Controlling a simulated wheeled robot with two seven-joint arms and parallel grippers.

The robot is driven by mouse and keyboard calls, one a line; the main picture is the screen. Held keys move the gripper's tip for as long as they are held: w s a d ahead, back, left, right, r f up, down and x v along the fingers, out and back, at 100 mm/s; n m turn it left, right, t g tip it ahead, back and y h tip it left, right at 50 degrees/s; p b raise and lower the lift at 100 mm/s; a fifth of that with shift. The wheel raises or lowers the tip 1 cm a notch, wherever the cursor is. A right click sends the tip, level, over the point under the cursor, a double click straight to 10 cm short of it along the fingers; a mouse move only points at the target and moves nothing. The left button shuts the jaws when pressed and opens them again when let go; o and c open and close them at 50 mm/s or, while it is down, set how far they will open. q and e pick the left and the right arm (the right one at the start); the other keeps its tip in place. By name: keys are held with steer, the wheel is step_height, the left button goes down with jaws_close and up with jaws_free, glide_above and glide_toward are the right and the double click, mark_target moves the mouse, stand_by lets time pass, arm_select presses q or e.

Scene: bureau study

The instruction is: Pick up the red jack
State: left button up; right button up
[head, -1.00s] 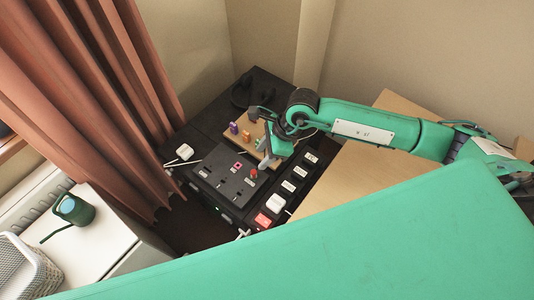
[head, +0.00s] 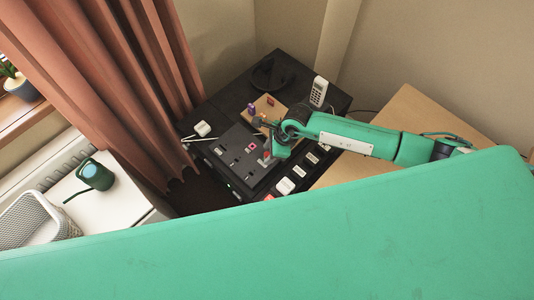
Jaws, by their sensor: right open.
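A small red piece, likely the red jack (head: 266,153), shows on the black socket panel (head: 232,158), partly hidden by my right gripper (head: 268,160). My right gripper is open and points down at the panel's right side, close beside the red piece; I cannot tell whether they touch. A purple jack (head: 252,108) and an orange one (head: 257,122) are at a small wooden board (head: 264,108) behind the panel. A dark red piece (head: 270,100) also shows on that board. My left gripper is not in view.
A white phone (head: 319,92) stands at the back of the black desk (head: 228,98). White blocks (head: 285,186) line the panel's right. A white adapter (head: 202,128) lies left. A curtain (head: 135,85), watering can (head: 95,175) and basket (head: 35,218) are farther left.

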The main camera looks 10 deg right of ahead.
steer(key=shift+x, duration=0.95)
jaws_close()
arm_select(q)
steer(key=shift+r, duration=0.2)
